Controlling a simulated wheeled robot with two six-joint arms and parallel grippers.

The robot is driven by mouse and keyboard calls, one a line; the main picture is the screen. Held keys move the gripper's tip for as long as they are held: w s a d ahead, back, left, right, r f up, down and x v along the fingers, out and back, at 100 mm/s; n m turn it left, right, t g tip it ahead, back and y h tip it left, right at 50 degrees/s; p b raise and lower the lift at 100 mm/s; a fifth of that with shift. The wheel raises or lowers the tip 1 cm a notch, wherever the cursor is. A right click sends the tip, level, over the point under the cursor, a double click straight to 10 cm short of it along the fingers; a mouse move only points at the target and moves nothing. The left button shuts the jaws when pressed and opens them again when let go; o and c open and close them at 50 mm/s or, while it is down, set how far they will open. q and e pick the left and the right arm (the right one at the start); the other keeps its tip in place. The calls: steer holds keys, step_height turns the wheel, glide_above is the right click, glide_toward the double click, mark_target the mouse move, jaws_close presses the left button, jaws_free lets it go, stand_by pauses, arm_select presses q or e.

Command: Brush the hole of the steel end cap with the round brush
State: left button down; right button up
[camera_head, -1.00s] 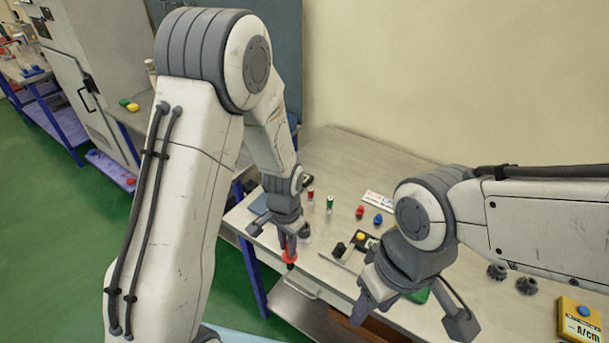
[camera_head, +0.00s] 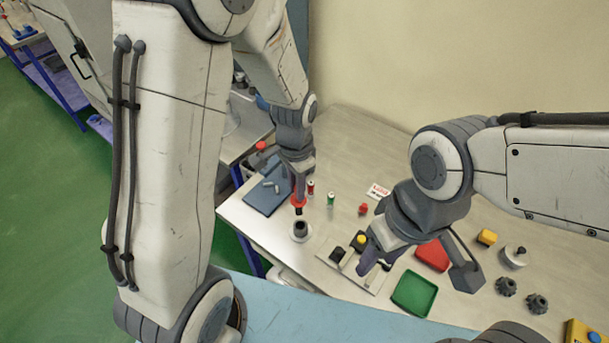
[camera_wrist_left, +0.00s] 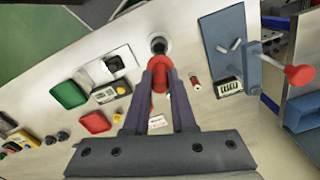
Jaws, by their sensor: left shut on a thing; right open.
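My left gripper (camera_head: 299,188) is shut on the round brush, which has a red body (camera_head: 298,200) and a dark lower end. It hangs roughly upright over the steel end cap (camera_head: 300,238), a pale ring with a dark middle on the table. In the left wrist view the brush (camera_wrist_left: 157,75) points at the end cap (camera_wrist_left: 166,38), its dark end overlapping the ring's middle. The head view shows a small gap between them. My right gripper (camera_head: 416,268) is open and empty, over the table near the trays.
A blue plate with a clamp (camera_head: 265,195) lies left of the end cap. A board with black and yellow parts (camera_head: 368,281) is to the right.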

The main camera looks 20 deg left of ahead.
arm_select(q)
steer(key=shift+f, duration=0.2)
steer(key=shift+f+b, duration=0.2)
steer(key=shift+b, duration=0.15)
steer(key=shift+w+d+f+b, duration=0.15)
steer(key=shift+d+f+b, duration=0.15)
steer(key=shift+f+b, duration=0.45)
step_height(320, 180, down, 2)
steer(key=shift+f+b, duration=0.1)
steer(key=shift+b, duration=0.85)
steer(key=shift+f, duration=0.4)
steer(key=shift+s+a, duration=0.15)
steer(key=shift+s, duration=0.05)
steer(key=shift+f, duration=0.15)
